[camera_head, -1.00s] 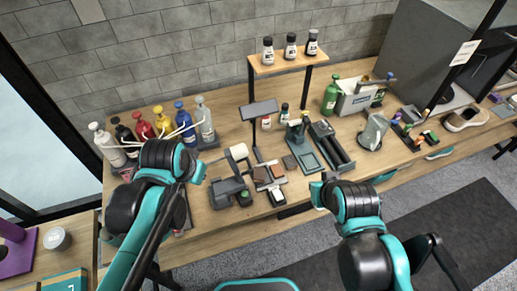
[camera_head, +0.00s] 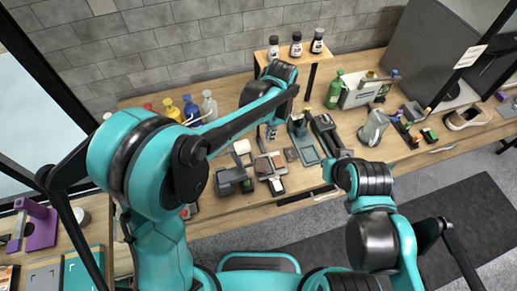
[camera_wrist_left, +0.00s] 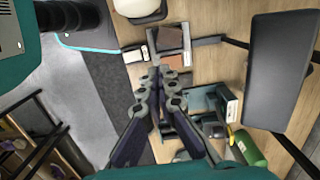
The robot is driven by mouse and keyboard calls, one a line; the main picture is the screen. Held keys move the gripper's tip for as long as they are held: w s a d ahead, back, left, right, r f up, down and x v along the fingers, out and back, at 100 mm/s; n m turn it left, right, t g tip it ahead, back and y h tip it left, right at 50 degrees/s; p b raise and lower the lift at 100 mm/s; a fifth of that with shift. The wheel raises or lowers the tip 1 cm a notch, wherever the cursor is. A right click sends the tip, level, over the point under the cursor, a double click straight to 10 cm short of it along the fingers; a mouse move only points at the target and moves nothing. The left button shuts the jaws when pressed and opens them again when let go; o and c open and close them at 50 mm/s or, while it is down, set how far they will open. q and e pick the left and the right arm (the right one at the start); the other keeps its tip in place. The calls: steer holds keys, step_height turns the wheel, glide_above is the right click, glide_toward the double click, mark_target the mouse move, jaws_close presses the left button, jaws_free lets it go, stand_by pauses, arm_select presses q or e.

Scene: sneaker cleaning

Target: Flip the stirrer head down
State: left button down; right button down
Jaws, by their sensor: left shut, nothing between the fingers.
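The stirrer (camera_head: 233,180) is a dark machine on the table, left of centre in the head view. Its white rounded end (camera_head: 242,147) sits above and behind the dark body, so the head looks raised. A white rounded part also shows at the top of the left wrist view (camera_wrist_left: 140,8). My left gripper (camera_wrist_left: 163,77) is shut and empty, its fingertips close together. In the left wrist view its tips appear just below the brown blocks (camera_wrist_left: 171,60). In the head view my left arm hides most of it. My right gripper is hidden behind its arm.
Several spray bottles (camera_head: 190,108) stand at the left. A small wooden shelf with dark bottles (camera_head: 296,58) is behind my left arm.

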arm_select(q)
steer(key=shift+s, duration=0.1)
steer(key=shift+f, duration=0.1)
step_height(320, 180, down, 10)
steer(key=b, duration=0.2)
steer(key=a, duration=0.1)
steer(key=s+a+r, duration=0.1)
steer(key=a, duration=0.2)
steer(key=shift+s+a+r+p, duration=0.1)
steer(key=shift+s+r+p, duration=0.1)
steer(key=shift+r+p, duration=0.15)
steer(key=shift+a+r, duration=0.1)
